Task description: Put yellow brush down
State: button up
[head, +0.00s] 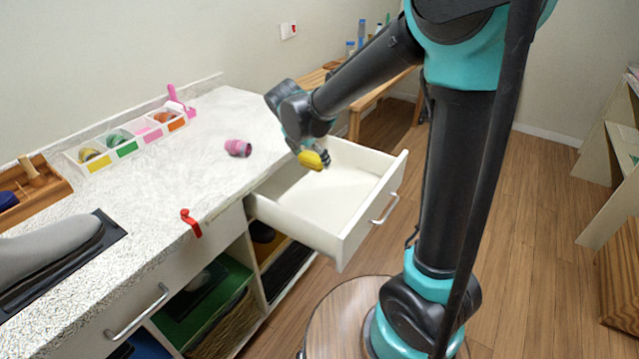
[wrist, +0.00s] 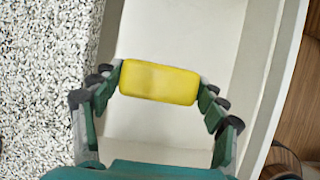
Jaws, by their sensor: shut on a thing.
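The yellow brush (head: 311,160) is held in my gripper (head: 318,152) at the end of the arm. In the wrist view the yellow brush (wrist: 158,82) sits crosswise between the two fingers of my gripper (wrist: 160,84), which touch its ends. The brush is over the open white drawer (head: 345,185), near its back left side by the counter. In the wrist view the pale drawer floor (wrist: 160,125) lies below the brush. I cannot tell the exact height of the brush above it.
The speckled counter (head: 140,230) lies left of the drawer. On it are a pink cup-like object (head: 238,148), a red item (head: 190,222) at the front edge, a row of coloured compartments (head: 125,140) and a grey shoe-shaped object (head: 50,245). The drawer looks empty.

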send_near(316, 187)
jog(key=f, duration=0.1)
jog(key=s+f, duration=0.1)
jog(key=d+f, duration=0.1)
jog(key=f, duration=0.1)
jog(key=shift+s+d+f, duration=0.1)
jog(key=shift+s, duration=0.3)
jog(key=w, duration=0.4)
jog(key=shift+d+f, duration=0.1)
jog(key=shift+f, duration=0.05)
jog(key=shift+s+f, duration=0.1)
jog(key=shift+f, duration=0.3)
jog(key=shift+f, duration=0.1)
jog(key=o, duration=0.9)
jog(key=shift+r, duration=0.3)
jog(key=s+a, duration=0.2)
jog(key=s, duration=0.1)
jog(key=s+a, duration=0.2)
jog(key=s, duration=0.2)
jog(key=s+a, duration=0.3)
jog(key=shift+s+r, duration=0.15)
jog(key=shift+r, duration=0.2)
